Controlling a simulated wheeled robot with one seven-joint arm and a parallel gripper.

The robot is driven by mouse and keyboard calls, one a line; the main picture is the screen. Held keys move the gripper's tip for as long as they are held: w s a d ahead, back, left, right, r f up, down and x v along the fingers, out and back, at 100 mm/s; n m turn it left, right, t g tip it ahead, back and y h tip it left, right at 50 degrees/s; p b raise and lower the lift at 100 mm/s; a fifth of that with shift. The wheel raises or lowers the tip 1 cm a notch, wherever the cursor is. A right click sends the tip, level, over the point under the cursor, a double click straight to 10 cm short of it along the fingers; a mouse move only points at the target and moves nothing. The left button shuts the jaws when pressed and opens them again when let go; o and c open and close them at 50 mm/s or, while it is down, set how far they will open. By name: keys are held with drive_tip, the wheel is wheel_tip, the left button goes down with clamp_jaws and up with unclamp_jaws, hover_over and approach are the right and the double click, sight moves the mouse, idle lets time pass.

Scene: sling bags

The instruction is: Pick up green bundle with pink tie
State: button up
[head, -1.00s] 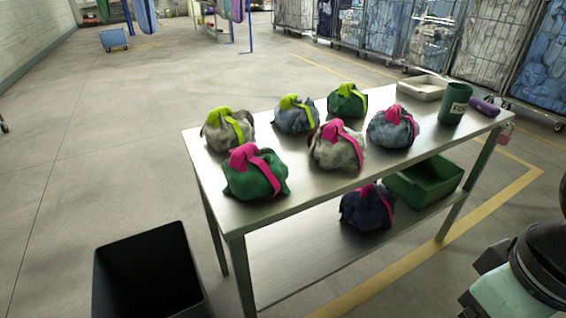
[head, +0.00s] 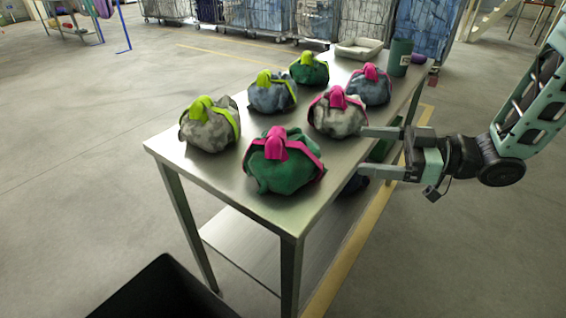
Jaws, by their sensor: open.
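The green bundle with a pink tie (head: 284,168) sits on the metal table at its near end, closest to me. Its pink knot is on top and the pink band runs across it. My gripper (head: 362,151) is open and empty, coming in from the right at the table's right edge. Its two fingers point left toward the green bundle, with a clear gap between fingertips and bundle. The grey-white bundle with a pink tie (head: 338,115) is just beyond the upper finger.
The metal table (head: 229,178) also bears a grey bundle with a lime tie (head: 207,128), a blue-grey one with a lime tie (head: 271,95), a green one with a lime tie (head: 309,71) and a blue one with a pink tie (head: 369,88). A black bin (head: 163,290) stands in front.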

sight(284, 139)
drive_tip(key=shift+g+y, duration=0.4)
drive_tip(key=shift+y, duration=0.3)
drive_tip(key=x, duration=0.5)
drive_tip(key=p+x, duration=0.1)
drive_tip(key=x, duration=0.4)
drive_tip(key=s+r+x, duration=0.1)
drive_tip(key=x, duration=0.4)
drive_tip(key=shift+a, duration=0.55)
drive_tip(key=c, duration=1.7)
